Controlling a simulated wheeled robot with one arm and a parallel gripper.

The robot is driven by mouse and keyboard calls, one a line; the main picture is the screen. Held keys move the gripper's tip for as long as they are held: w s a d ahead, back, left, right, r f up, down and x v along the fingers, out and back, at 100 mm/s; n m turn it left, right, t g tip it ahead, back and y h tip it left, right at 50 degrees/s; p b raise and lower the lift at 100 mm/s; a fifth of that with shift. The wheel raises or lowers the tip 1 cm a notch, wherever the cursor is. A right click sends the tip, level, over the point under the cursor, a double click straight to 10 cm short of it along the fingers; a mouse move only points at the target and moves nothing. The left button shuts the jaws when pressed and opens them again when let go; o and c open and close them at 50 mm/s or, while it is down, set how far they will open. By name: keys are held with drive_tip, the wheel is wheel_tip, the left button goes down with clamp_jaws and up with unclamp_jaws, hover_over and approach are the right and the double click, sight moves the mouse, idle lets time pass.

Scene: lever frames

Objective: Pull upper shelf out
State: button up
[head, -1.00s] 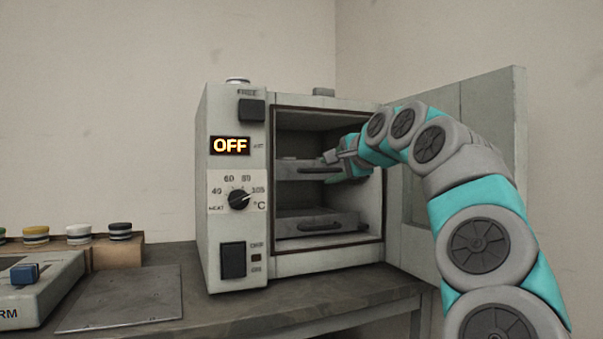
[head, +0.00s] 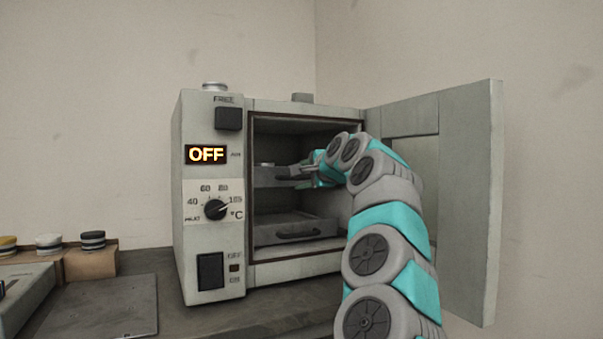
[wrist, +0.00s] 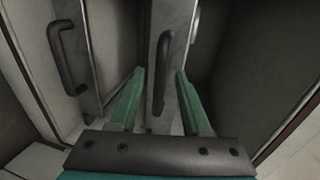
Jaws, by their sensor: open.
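The oven (head: 208,272) stands open with its door swung to the right. Its upper shelf (head: 264,177) is a grey tray with a dark handle on its front, partly hidden by my gripper (head: 303,170). In the wrist view my gripper (wrist: 160,73) is open, with one green finger on each side of the upper shelf's handle (wrist: 160,75). I cannot tell whether either finger touches it. The lower shelf (head: 268,233) sits inside below, with its own dark handle (head: 300,233); that handle also shows at the left in the wrist view (wrist: 66,60).
The open oven door (head: 468,200) stands right of my arm. The oven's side walls flank the shelves closely. A flat grey plate (head: 105,305) and lidded jars (head: 92,240) lie on the bench to the left.

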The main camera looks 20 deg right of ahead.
drive_tip(key=shift+w, duration=0.15)
clamp_jaws()
idle(0.4)
drive_tip(key=shift+f, duration=0.1)
idle(0.9)
